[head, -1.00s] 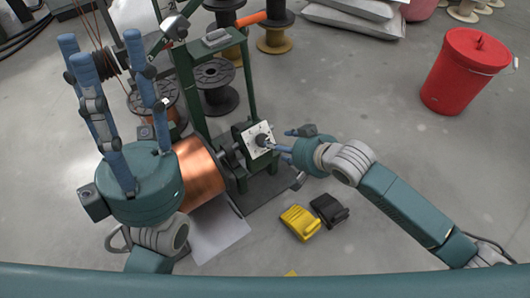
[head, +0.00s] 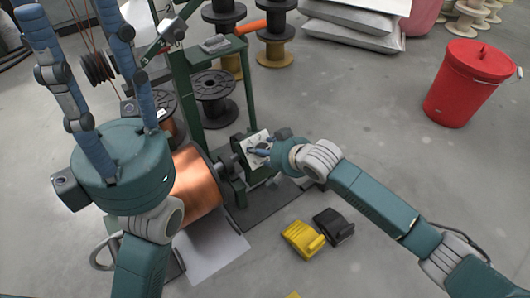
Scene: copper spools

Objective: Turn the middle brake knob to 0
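The white brake plate (head: 251,141) sits on the end of the green spool stand, at the middle of the head view. The knob on it is now hidden behind my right gripper (head: 268,146). Its blue fingers are at the face of the plate. I cannot tell whether they touch or grip the knob, and its setting and the plate's markings cannot be read.
A large copper spool (head: 196,188) lies in the green stand (head: 178,88) left of the plate. Yellow (head: 299,238) and black (head: 331,225) blocks lie on the floor in front. A red bucket (head: 466,88) stands far right. The floor between is clear.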

